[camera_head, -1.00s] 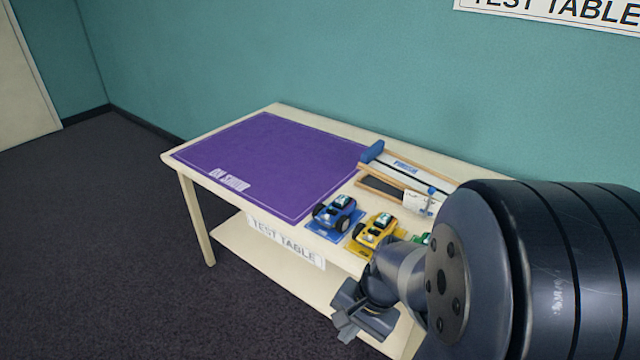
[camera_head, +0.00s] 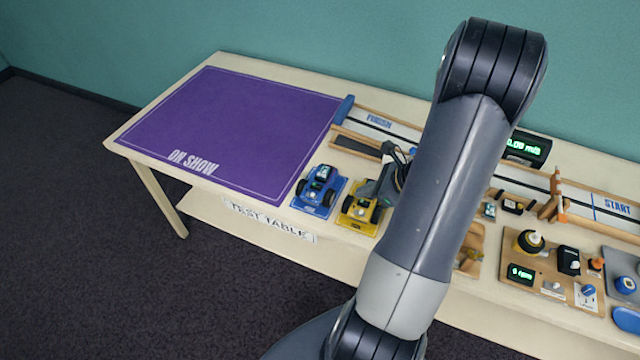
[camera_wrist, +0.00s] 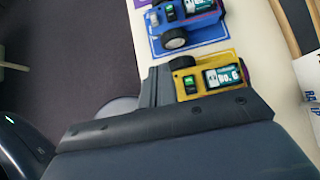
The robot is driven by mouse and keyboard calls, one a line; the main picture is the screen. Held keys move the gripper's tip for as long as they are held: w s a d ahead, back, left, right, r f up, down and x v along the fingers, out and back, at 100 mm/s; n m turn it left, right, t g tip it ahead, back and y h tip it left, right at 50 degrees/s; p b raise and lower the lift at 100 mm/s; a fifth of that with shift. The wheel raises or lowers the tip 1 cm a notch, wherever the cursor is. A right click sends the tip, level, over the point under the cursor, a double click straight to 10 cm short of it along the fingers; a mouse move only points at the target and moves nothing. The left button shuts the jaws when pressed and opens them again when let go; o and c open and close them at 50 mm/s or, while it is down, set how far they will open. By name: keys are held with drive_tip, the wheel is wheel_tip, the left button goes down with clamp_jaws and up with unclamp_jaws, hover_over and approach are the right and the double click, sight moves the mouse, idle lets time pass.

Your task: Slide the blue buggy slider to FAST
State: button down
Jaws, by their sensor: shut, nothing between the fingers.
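The blue buggy (camera_head: 314,198) stands on a blue card at the table's front edge, right of the purple mat. In the wrist view its side (camera_wrist: 190,27) shows at the top, partly cut off; its slider setting cannot be read. My gripper (camera_head: 370,188) is shut and empty, just right of the blue buggy and over or beside the yellow buggy (camera_head: 352,211). In the wrist view the gripper fingers (camera_wrist: 158,82) show as dark bars at the left end of the yellow buggy (camera_wrist: 212,97), apart from the blue buggy. Whether they touch the yellow one cannot be told.
The purple ON SHOW mat (camera_head: 230,125) is clear. A wooden track (camera_head: 358,138) runs along the back, with a speed display (camera_head: 527,148). Boards with small devices (camera_head: 550,262) fill the right side. My arm hides the middle of the table.

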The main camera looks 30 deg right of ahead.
sight(315, 197)
drive_tip(key=x, duration=1)
drive_tip(key=shift+a+f, duration=0.1)
drive_tip(key=shift+w+a+p, duration=0.65)
drive_tip(key=shift+w+a, duration=0.05)
drive_tip(key=shift+w, duration=0.3)
drive_tip(key=shift+w+a, duration=0.4)
drive_tip(key=shift+w, duration=0.15)
